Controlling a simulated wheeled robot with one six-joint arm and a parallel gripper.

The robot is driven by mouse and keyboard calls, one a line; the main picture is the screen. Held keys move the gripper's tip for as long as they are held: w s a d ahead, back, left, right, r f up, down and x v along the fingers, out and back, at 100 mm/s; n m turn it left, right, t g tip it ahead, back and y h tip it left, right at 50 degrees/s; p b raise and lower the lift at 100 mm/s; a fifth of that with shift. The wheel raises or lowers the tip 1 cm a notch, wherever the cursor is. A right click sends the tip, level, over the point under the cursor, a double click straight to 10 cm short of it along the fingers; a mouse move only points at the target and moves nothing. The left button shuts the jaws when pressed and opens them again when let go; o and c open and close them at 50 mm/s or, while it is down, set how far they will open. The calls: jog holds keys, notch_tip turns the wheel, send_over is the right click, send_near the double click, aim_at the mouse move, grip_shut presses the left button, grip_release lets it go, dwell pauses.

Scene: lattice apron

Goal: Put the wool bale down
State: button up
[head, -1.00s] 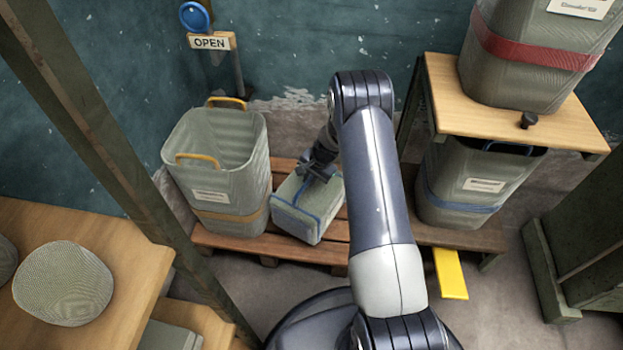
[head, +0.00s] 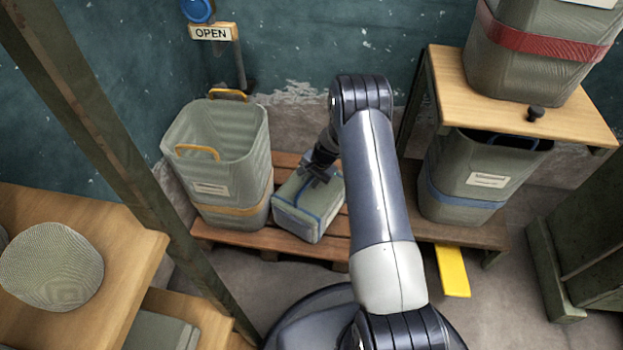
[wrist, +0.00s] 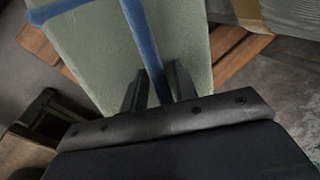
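The wool bale (head: 300,207) is a grey-green block with blue straps. In the head view it is at the slatted wooden pallet (head: 245,240), right of the open grey bin. It sits slightly turned; its underside is hidden, so full contact with the slats cannot be told. My gripper (head: 318,172) is at the top of the bale, pointing down. In the wrist view the bale (wrist: 95,50) fills the upper middle, and my gripper's dark fingers (wrist: 158,85) stand close on either side of a blue strap, shut on it.
An open grey bin (head: 215,150) with yellow handles stands close left of the bale. A blue-banded bin (head: 465,175) stands right, under a wooden shelf (head: 450,85) bearing a red-banded bin (head: 535,60). A post (head: 110,150) rises at left. A yellow strip (head: 453,270) lies front right.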

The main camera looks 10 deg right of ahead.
jog(key=shift+o, duration=0.7)
jog(key=shift+r, duration=0.25)
jog(key=p+v, duration=0.4)
jog(key=v, duration=0.7)
jog(key=shift+r, duration=0.3)
jog(key=shift+s+d, duration=0.1)
